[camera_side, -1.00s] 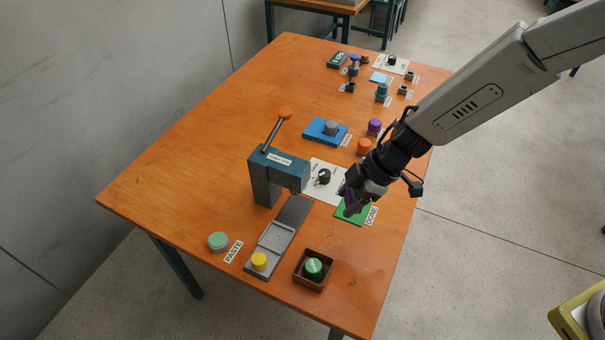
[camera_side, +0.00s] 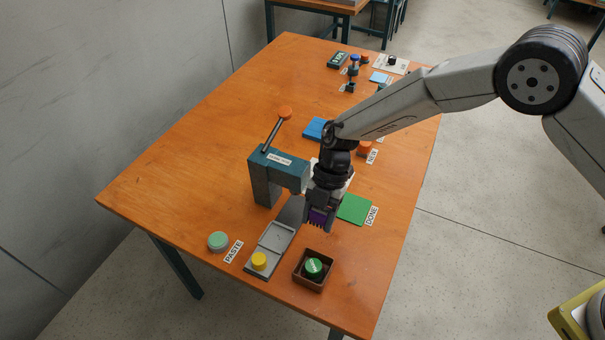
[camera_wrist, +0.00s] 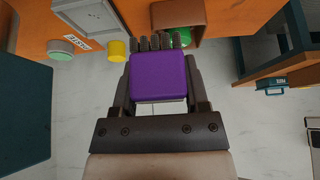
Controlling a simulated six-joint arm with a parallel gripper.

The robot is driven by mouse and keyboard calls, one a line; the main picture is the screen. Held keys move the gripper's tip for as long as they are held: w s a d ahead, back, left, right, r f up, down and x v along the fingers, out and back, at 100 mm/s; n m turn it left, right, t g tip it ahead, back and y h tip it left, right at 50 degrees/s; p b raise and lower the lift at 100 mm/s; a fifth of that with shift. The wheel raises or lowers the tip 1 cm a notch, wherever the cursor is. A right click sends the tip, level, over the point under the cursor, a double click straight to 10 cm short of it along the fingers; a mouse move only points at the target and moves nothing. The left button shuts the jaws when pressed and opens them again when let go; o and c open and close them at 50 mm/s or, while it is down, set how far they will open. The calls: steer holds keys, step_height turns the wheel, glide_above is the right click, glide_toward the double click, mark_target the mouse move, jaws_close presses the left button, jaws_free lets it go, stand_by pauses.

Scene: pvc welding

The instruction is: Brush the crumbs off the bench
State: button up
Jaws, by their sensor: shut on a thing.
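My gripper (camera_side: 321,222) points down over the near part of the wooden bench (camera_side: 190,150), above the right side of the grey plate. It is shut on a purple brush (camera_wrist: 160,78), whose dark bristles show at its far edge in the wrist view. The brush also shows in the side view (camera_side: 318,217), seemingly above the bench top. I cannot make out any crumbs in either view.
A teal press (camera_side: 265,178) with an orange-knobbed lever stands just left of my gripper. A brown box (camera_side: 302,285) holding a green-capped item, a yellow cylinder (camera_side: 259,261) and a green paste pot (camera_side: 218,241) are near. A green mat (camera_side: 355,209) lies right.

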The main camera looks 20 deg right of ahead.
mark_target(317, 243)
steer(key=shift+f, duration=0.1)
steer(key=shift+f, duration=3)
step_height(317, 243, down, 2)
steer(key=shift+f, duration=0.1)
steer(key=shift+w+d, duration=0.6)
steer(key=shift+w, duration=0.05)
jaws_close()
steer(key=shift+w+d, duration=1.95)
steer(key=shift+d, duration=0.05)
steer(key=shift+s+a, duration=2.5)
steer(key=shift+s+a+r, duration=0.15)
steer(key=shift+r, duration=4.05)
